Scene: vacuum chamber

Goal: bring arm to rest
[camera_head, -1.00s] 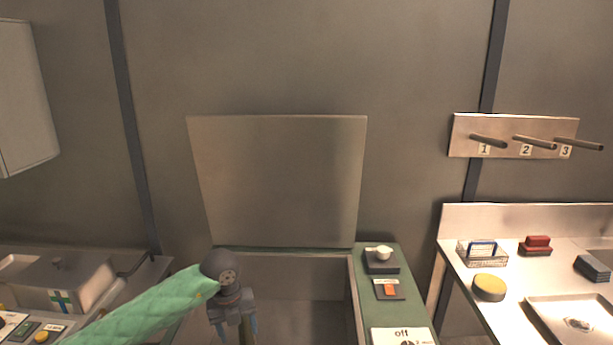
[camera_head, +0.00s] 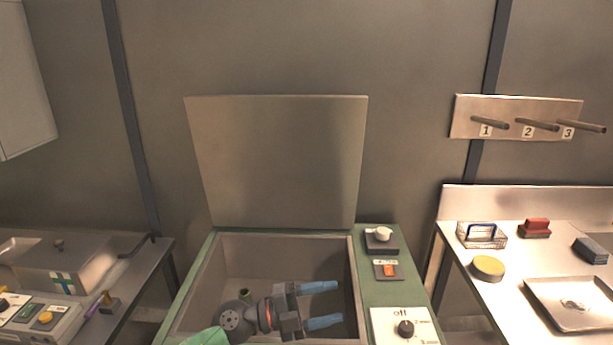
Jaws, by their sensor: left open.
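My left gripper (camera_head: 320,304) is open, with its two blue fingers pointing right and apart. It shows over the open vacuum chamber (camera_head: 200,285), and nothing is between the fingers. A bit of my green arm sleeve shows at the bottom edge. The chamber's lid (camera_head: 278,160) stands raised behind it. My right gripper is not in view.
A green control panel with an off-marked knob (camera_head: 404,328) and an orange switch (camera_head: 388,270) lies right of the chamber. A metal box (camera_head: 70,268) stands left.

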